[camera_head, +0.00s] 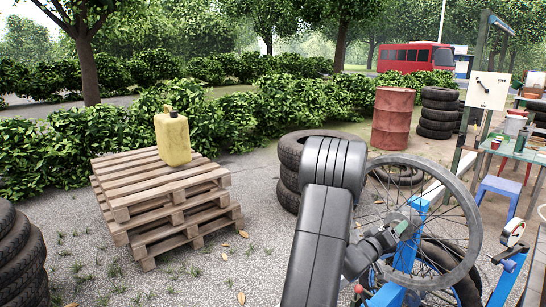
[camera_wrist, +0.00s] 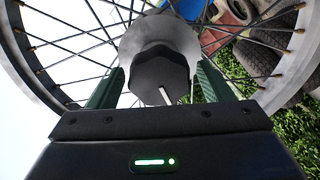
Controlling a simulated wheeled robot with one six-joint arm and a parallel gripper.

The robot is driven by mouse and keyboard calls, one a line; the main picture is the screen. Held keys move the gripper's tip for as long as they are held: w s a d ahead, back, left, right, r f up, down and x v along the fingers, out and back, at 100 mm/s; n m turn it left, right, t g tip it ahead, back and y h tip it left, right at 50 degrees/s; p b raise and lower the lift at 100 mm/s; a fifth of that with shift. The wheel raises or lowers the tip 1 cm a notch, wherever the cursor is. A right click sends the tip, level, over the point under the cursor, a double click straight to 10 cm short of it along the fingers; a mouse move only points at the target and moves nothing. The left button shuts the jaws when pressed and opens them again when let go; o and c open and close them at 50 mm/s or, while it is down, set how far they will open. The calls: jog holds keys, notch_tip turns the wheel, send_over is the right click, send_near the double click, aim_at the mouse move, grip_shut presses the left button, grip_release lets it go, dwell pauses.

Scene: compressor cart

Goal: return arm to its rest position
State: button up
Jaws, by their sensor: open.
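My gripper (camera_head: 405,229) is at the middle of a spoked wheel (camera_head: 474,225) on a blue frame (camera_head: 408,262) at the right of the head view. In the wrist view, the green fingers of my gripper (camera_wrist: 161,82) stand open, one on each side of a dark faceted hub part (camera_wrist: 158,72) with a pale pin. The wheel's rim and spokes (camera_wrist: 62,50) spread behind it. The wrist view does not make clear whether the fingers touch the hub part. My arm is reached out forward from the bottom of the head view.
A pallet stack (camera_head: 130,198) with a yellow canister (camera_head: 173,138) stands left. Stacked tyres (camera_head: 290,152) stand behind my arm. A red barrel (camera_head: 393,118), a green-topped table (camera_head: 525,150) and a blue stool (camera_head: 499,187) are at the right. Open paving lies between my arm and the pallets.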

jog(key=m+b, duration=0.3)
jog(key=m, duration=0.2)
jog(key=shift+s+f+m, duration=0.1)
jog(key=shift+m, duration=0.2)
jog(key=m+b, duration=0.4)
jog(key=m, duration=0.1)
jog(key=shift+s+d+m, duration=0.1)
jog(key=shift+m, duration=0.2)
jog(key=p+v, duration=0.1)
jog(key=v, duration=0.7)
